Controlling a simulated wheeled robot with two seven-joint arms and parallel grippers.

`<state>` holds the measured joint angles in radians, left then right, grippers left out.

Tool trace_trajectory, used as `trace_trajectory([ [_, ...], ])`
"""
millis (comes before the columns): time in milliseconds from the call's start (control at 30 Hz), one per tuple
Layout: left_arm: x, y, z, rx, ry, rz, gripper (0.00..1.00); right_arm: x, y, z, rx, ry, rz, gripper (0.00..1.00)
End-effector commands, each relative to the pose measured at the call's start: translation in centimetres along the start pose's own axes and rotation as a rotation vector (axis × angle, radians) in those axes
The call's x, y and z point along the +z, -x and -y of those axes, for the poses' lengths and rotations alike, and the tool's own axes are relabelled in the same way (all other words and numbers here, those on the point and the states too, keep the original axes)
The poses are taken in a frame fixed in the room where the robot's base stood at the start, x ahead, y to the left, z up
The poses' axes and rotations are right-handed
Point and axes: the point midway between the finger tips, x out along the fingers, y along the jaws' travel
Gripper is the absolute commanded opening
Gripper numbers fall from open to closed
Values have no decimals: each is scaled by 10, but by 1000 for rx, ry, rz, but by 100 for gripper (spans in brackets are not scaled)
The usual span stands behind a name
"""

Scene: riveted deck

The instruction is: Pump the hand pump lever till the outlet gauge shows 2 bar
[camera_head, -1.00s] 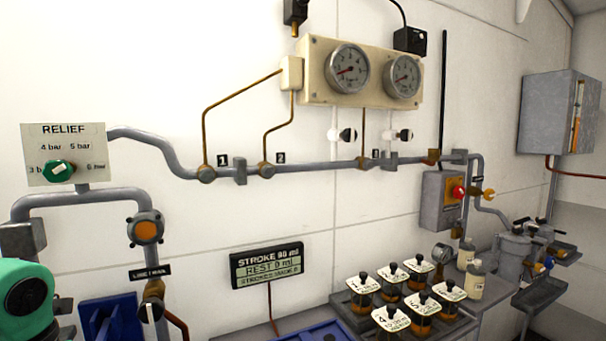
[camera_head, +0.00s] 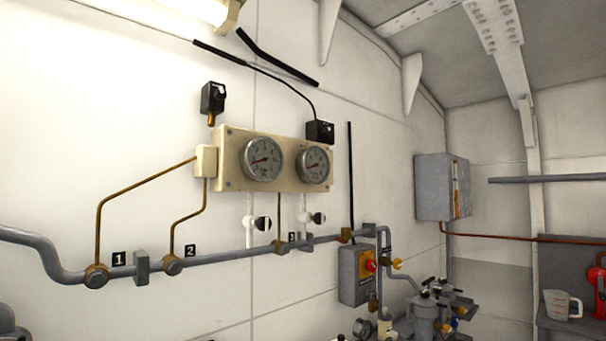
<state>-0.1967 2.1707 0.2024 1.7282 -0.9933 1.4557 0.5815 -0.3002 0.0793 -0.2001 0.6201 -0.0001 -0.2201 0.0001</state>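Two round dial gauges are on a cream panel (camera_head: 230,175) on the wall, a left gauge (camera_head: 262,159) and a right gauge (camera_head: 313,165). I cannot tell which one is the outlet gauge. A thin black upright rod (camera_head: 351,180) stands right of the panel, above the pipe; I cannot tell whether it is the pump lever. No hand pump is clearly recognisable. Neither of my grippers is in view.
A grey pipe (camera_head: 215,257) with numbered fittings runs below the gauges to a grey box with a red knob (camera_head: 371,265). A grey cabinet (camera_head: 434,187) hangs farther right. A clear jug (camera_head: 562,304) and a red object (camera_head: 597,277) are at the far right.

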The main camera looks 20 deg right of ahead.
Motion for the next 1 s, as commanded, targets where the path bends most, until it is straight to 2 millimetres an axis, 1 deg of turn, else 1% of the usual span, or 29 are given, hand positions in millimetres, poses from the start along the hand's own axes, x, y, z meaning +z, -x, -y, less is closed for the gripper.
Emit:
trace_trajectory([
  [867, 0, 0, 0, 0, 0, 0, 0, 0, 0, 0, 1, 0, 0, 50],
  [1000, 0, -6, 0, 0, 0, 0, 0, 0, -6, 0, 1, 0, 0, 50],
])
